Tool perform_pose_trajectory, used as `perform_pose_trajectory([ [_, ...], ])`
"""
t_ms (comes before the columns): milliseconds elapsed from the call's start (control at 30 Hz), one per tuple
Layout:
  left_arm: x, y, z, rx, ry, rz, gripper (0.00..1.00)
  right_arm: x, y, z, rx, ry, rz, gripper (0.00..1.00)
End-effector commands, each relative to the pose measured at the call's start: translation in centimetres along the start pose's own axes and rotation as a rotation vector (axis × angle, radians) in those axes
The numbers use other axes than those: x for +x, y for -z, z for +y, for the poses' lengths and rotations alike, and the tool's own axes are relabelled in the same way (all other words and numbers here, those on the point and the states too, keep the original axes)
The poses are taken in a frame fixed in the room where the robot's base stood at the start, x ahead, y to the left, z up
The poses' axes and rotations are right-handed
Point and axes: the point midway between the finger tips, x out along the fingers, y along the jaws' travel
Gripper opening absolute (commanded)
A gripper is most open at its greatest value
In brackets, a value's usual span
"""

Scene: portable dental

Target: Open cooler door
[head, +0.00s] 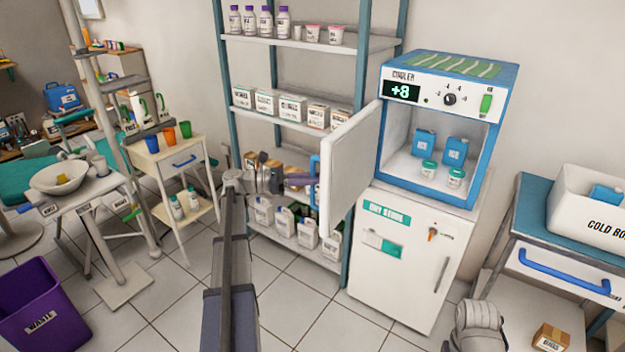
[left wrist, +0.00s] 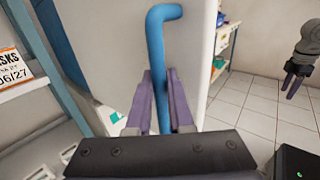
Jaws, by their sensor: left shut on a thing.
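The cooler (head: 495,80) is a blue and white box with a +8 display, standing on the white dry store cabinet (head: 405,270). Its white door (head: 350,160) stands wide open, swung out to the left. Blue bottles (head: 455,150) and small white jars (head: 428,169) show inside. My left gripper (head: 305,182) is at the door's outer face, shut on the blue door handle (left wrist: 163,60), which runs between its purple fingers (left wrist: 162,105) in the left wrist view. My right arm's end shows at the lower right of the head view; its fingers show apart from the door in the left wrist view (left wrist: 292,85).
A shelf rack (head: 300,45) with bottles, cups and boxes stands behind the door and my left arm. A cart with a cold box (head: 590,208) stands at the right. A small side table (head: 170,158) and purple bin (head: 40,305) are at the left.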

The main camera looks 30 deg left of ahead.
Motion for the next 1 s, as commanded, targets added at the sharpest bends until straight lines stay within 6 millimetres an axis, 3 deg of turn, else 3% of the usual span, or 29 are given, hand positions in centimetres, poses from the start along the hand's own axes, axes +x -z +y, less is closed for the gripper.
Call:
perform_pose_trajectory([
  [33,0.1,-0.1,0.2,0.0,-0.003,-0.003,0.0,0.0,0.0,0.0,0.0,0.0,0.0,0.5],
  [67,0.1,-0.1,0.2,0.0,-0.003,-0.003,0.21,0.0,0.0,0.0,0.0,0.0,0.0,0.5],
  [333,0.1,-0.1,0.1,0.0,-0.002,-0.002,0.5,0.0,0.0,0.0,0.0,0.0,0.0,0.5],
  [667,-0.7,0.0,0.1,0.0,-0.002,-0.001,0.5,0.0,0.0,0.0,0.0,0.0,0.0,0.5],
  [1000,-6.0,0.0,0.2,0.0,-0.003,-0.001,0.5,0.0,0.0,0.0,0.0,0.0,0.0,0.5],
])
